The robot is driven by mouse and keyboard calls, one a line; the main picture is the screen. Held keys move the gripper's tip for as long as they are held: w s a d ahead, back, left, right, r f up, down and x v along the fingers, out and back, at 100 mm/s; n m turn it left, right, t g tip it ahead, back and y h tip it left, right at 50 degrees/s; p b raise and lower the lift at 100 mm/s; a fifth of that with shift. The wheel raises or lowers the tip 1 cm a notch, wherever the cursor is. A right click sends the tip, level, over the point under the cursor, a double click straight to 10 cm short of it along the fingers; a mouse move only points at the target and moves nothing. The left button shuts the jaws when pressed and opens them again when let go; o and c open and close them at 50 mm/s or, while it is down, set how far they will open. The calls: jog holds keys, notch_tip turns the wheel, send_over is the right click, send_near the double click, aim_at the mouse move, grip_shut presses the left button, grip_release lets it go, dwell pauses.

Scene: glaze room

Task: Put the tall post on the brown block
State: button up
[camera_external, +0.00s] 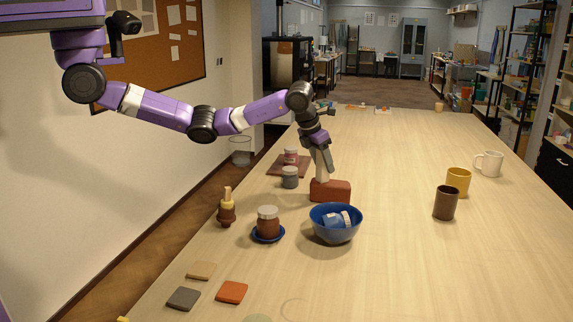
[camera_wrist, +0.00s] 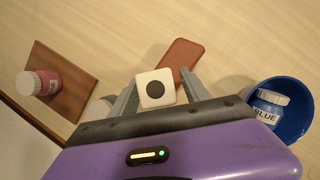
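The tall post is cream-coloured and stands upright, its lower part (camera_external: 322,174) showing under my gripper. In the wrist view its pale square top with a dark round spot (camera_wrist: 167,77) sits between the fingers. My gripper (camera_external: 324,160) points down and appears shut on the post, a finger on each side. The brown block (camera_external: 331,191) is reddish brown and lies flat on the table; in the wrist view it (camera_wrist: 185,53) extends up and right from behind the post. The post's foot is at the block's top or just behind it; I cannot tell whether they touch.
A blue bowl (camera_external: 335,233) holding a blue-labelled jar stands close in front of the block. A grey jar (camera_external: 290,177) and a pink-labelled jar (camera_external: 291,156) on a brown board (camera_external: 280,168) are left. Mugs (camera_external: 446,203) stand right. The table's middle is clear.

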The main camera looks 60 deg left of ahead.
jog(key=b+v, duration=0.1)
jog(key=v, duration=1.1)
jog(key=shift+r, duration=0.25)
